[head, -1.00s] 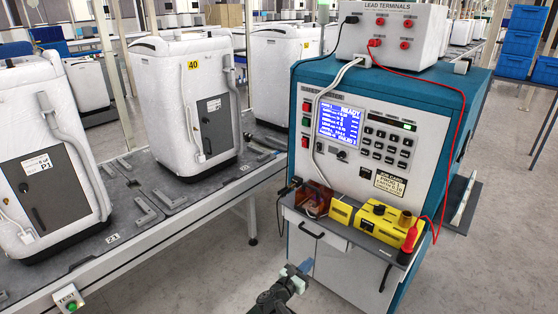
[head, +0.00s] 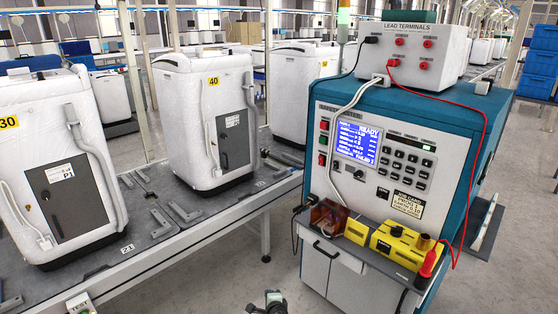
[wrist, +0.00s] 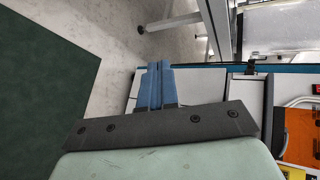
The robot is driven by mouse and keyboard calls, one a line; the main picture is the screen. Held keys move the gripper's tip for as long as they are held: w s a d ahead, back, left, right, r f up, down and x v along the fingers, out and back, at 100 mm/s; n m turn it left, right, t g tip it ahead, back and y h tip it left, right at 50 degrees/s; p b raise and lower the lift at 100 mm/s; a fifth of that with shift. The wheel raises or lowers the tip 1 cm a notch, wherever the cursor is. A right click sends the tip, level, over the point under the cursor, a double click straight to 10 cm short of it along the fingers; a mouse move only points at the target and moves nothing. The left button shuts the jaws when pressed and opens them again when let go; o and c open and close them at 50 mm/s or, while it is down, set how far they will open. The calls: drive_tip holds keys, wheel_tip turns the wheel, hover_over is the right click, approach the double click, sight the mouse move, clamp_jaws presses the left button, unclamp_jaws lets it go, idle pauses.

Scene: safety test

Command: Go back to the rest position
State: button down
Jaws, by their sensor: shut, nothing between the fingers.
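My gripper (wrist: 158,70) shows in the wrist view with its two blue fingers side by side, closed and with nothing between them. Behind the fingers are a dark bracket and my pale green wrist housing. In the head view only a small part of my arm's end shows at the bottom edge, in front of the test cabinet (head: 330,268). The fingers cannot be made out there. The gripper is apart from the cabinet and its shelf.
The cabinet's shelf holds a brown box (head: 328,214), a yellow device (head: 398,247) and a red probe (head: 428,264) with a red lead. A conveyor (head: 190,225) with white appliances (head: 208,120) stands to the left. Grey floor is open before the cabinet. A dark green surface (wrist: 40,80) lies left in the wrist view.

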drive_tip(key=s+f+n+g+y, duration=0.1)
drive_tip(key=s+f+n+g, duration=0.4)
drive_tip(key=s+n, duration=0.35)
drive_tip(key=s+f+n+g, duration=0.6)
drive_tip(key=s+n, duration=0.1)
drive_tip(key=s, duration=0.3)
drive_tip(key=s+d+f+g+h, duration=0.2)
drive_tip(key=s+d+f+g, duration=0.1)
drive_tip(key=s+d, duration=0.7)
drive_tip(key=s+d+f+n+g+h, duration=0.1)
drive_tip(key=s+d+f+g, duration=0.3)
drive_tip(key=s+d, duration=0.6)
drive_tip(key=s+g+h, duration=0.1)
drive_tip(key=s, duration=0.6)
drive_tip(key=shift+d+f, duration=0.25)
drive_tip(key=shift+d, duration=0.1)
